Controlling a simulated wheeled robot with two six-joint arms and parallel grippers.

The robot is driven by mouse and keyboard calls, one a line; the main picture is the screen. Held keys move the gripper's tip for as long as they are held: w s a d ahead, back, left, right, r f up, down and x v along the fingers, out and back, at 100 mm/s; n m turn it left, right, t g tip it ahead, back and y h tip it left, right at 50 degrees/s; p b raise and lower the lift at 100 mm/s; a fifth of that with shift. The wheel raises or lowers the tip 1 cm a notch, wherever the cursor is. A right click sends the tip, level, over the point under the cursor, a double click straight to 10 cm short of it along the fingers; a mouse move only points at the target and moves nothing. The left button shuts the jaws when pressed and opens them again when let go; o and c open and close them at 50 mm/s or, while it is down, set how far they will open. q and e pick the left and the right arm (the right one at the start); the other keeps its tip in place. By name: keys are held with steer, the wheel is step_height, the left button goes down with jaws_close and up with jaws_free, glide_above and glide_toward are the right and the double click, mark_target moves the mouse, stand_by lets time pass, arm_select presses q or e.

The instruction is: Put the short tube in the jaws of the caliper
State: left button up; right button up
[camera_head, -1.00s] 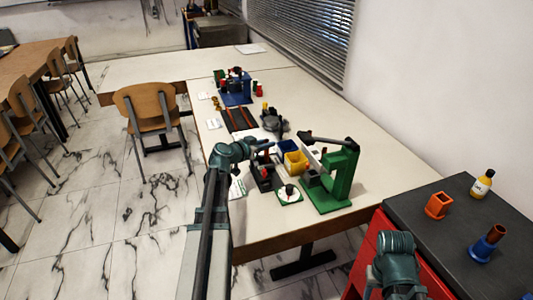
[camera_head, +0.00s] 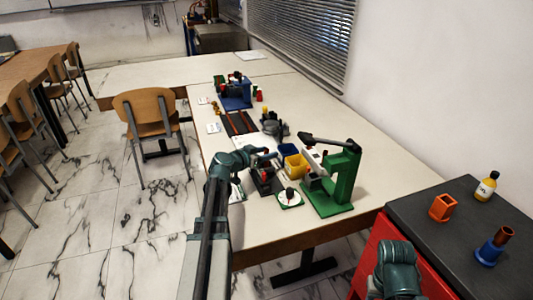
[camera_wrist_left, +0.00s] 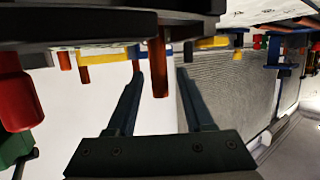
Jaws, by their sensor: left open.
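My left gripper (camera_head: 268,156) is open above the near end of the long table, over a dark fixture (camera_head: 263,180) with a red part. In the left wrist view, which looks upside down, its open fingers (camera_wrist_left: 160,74) point at several copper-coloured tubes. One tube (camera_wrist_left: 159,66) shows between the fingers, apparently untouched; thinner ones (camera_wrist_left: 83,68) show to the left. I cannot tell which is the short tube. The caliper cannot be told apart from the dark fixtures, and its jaws are not clear. My right gripper is not in view.
A green stand (camera_head: 343,180) with a dark lever is right of the left gripper. A dark-topped red cabinet (camera_head: 430,235) carries an orange holder (camera_head: 444,207) and a bottle (camera_head: 486,186).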

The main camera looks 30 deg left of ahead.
arm_select(q)
steer(key=shift+r, duration=0.1)
steer(key=shift+s+r+p, duration=0.2)
steer(key=shift+s+p, duration=0.1)
steer(key=p+v, duration=0.3)
steer(key=v, duration=0.8)
steer(key=shift+s, duration=0.15)
